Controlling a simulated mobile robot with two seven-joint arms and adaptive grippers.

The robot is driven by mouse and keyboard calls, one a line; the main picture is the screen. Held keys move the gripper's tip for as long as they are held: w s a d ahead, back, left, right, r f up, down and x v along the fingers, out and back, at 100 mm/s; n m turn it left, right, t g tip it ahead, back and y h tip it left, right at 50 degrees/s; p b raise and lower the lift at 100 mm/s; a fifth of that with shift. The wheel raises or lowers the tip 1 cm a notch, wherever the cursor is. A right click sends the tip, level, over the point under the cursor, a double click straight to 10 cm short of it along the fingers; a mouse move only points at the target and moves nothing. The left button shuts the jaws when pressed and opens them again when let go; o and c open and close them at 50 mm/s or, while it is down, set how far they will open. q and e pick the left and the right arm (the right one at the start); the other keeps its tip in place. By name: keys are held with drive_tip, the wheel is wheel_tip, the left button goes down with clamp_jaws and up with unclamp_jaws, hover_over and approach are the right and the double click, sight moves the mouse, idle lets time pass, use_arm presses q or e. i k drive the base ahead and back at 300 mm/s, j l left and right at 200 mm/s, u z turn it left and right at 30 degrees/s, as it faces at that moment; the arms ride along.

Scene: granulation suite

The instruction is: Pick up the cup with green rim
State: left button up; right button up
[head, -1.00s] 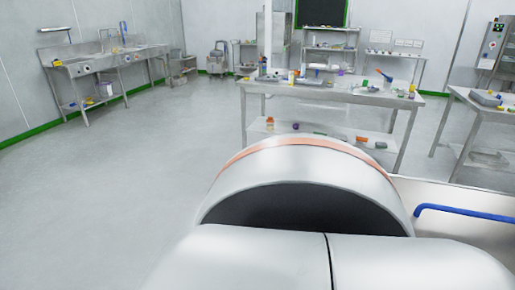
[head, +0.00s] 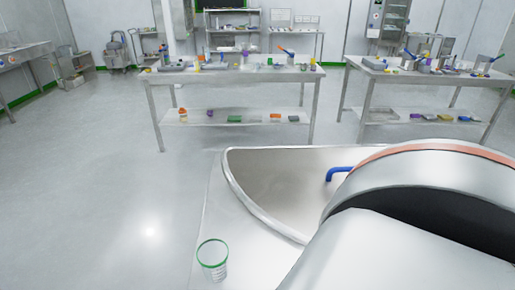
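The cup with the green rim (head: 213,262) is a clear cup near the bottom of the head view, left of centre. It stands upright on the left end of a pale steel counter (head: 214,215), close to the counter's left edge. Neither of my grippers is in view, and nothing touches the cup. A large rounded white and dark part with an orange band fills the lower right and hides part of the counter.
A basin (head: 275,172) with a raised rim and a blue tap (head: 340,173) lies right of the cup. Two steel tables (head: 232,77) (head: 418,75) with small items stand farther back. Open grey floor (head: 105,180) lies to the left.

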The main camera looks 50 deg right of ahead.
sight(211, 250)
drive_tip(key=i+z, duration=0.1)
drive_tip(key=z, duration=1.1)
drive_tip(key=k+l, duration=0.15)
drive_tip(key=k+l+z, duration=0.15)
drive_tip(key=l, duration=0.2)
